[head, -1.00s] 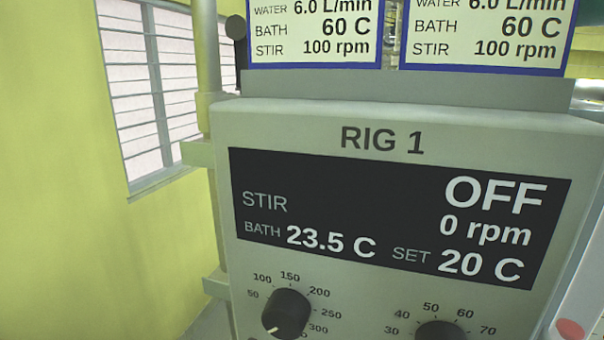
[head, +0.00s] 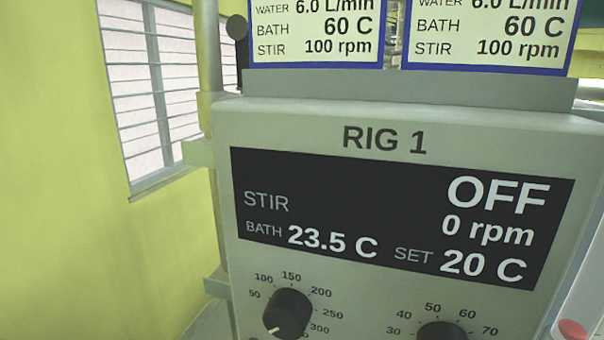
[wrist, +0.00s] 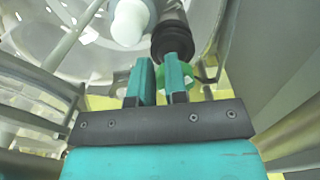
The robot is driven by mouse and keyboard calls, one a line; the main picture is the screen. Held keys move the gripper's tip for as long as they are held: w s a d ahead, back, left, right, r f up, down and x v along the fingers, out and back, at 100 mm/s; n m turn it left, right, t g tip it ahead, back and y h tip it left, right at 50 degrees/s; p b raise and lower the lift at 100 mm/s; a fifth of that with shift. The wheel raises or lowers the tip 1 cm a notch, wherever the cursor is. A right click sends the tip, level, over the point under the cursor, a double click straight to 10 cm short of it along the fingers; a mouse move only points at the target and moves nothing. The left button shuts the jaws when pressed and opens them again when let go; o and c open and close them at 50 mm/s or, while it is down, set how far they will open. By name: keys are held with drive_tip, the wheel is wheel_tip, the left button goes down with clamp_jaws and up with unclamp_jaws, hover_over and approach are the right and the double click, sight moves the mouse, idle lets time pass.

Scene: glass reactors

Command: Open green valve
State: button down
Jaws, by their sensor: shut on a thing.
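In the wrist view, the green valve (wrist: 205,75) shows as a green part just beyond and to the right of my fingertips. Some green also shows between my fingers. My gripper (wrist: 162,75) has teal fingers and is shut on the green valve, with the fingers a small gap apart. The fingers hide much of the valve, so its angle cannot be told. A black ribbed fitting (wrist: 172,38) stands right behind the fingertips. The head view shows neither the valve nor my gripper.
A white rounded part (wrist: 130,22) is close to the left of the black fitting. Grey metal bars flank my gripper on both sides. In the head view, the RIG 1 panel (head: 400,210) reads OFF, 0 rpm, bath 23.5 C, set 20 C. A black knob (head: 288,313) sits below.

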drive_tip(key=shift+w+d+r, duration=0.1)
drive_tip(key=shift+w+r, duration=0.1)
drive_tip(key=shift+r, duration=1.05)
drive_tip(key=shift+w+d+r, duration=0.1)
drive_tip(key=shift+w+r, duration=0.05)
drive_tip(key=shift+r, duration=1.05)
